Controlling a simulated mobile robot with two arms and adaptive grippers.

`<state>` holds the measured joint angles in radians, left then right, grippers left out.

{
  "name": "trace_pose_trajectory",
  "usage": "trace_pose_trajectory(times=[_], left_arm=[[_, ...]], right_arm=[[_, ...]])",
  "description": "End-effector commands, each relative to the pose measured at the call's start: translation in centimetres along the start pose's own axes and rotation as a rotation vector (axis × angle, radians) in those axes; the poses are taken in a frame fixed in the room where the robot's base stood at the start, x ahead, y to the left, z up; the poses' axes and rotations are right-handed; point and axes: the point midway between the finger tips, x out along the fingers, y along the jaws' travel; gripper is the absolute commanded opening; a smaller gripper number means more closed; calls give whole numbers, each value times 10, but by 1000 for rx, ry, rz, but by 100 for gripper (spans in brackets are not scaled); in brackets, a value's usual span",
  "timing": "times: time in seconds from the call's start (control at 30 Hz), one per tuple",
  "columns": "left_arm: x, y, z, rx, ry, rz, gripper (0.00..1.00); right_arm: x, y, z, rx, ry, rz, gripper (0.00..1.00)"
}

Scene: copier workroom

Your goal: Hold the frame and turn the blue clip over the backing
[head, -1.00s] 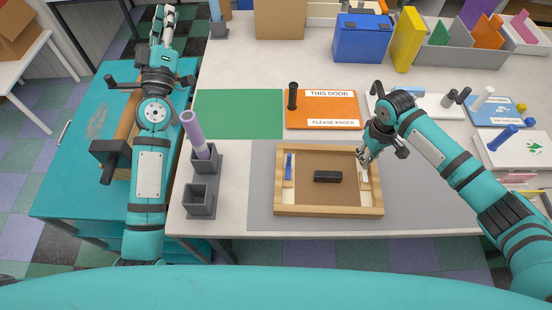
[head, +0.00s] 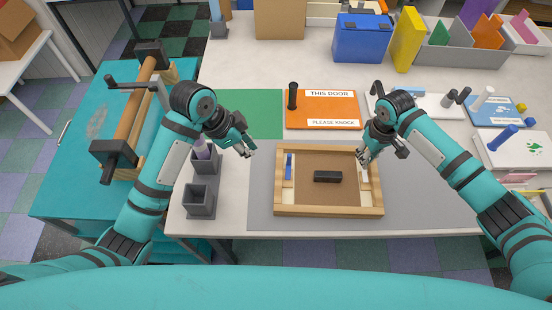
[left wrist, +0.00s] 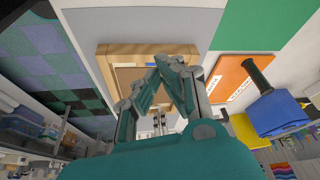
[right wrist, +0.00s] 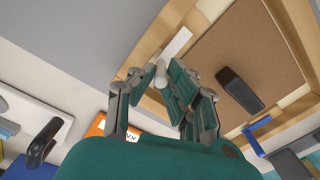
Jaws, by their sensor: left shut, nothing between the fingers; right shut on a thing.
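The wooden frame (head: 330,210) lies flat on a grey mat, with a brown backing (head: 330,195) inside it and a black block (head: 327,176) on the backing. The blue clip (head: 288,168) is at the frame's left side, lengthwise along the rail; it also shows in the right wrist view (right wrist: 256,127). A white clip (right wrist: 176,42) is at the frame's right side. My right gripper (head: 363,158) is there, shut on the white clip's peg. My left gripper (head: 249,152) is shut and empty, left of the frame and apart from it; its fingertips meet in the left wrist view (left wrist: 168,65).
Grey holders (head: 200,200), one with a purple tube, stand left of the mat (head: 430,190). A green sheet (head: 262,110) and an orange sign (head: 335,105) with a black peg lie behind. A wooden roller device (head: 135,115) stands on the teal cabinet at left.

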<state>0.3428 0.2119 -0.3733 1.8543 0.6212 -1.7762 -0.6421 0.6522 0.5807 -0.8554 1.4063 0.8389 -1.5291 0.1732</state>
Motion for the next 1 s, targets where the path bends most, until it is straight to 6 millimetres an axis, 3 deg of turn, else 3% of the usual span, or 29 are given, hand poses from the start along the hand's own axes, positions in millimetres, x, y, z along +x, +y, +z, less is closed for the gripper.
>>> trace_pose_trajectory(times=[0.47, 0.57, 0.97, 1.0], left_arm=[[7, 2, 2, 2, -10, 6, 0], [20, 2, 2, 2, -11, 8, 0], [102, 3, 3, 1, -11, 8, 0], [104, 2, -6, 4, -6, 5, 0]], right_arm=[[2, 0, 2, 0, -7, -1, 0], [2, 0, 2, 0, -7, -1, 0], [2, 0, 2, 0, -7, -1, 0], [2, 0, 2, 0, -7, -1, 0]])
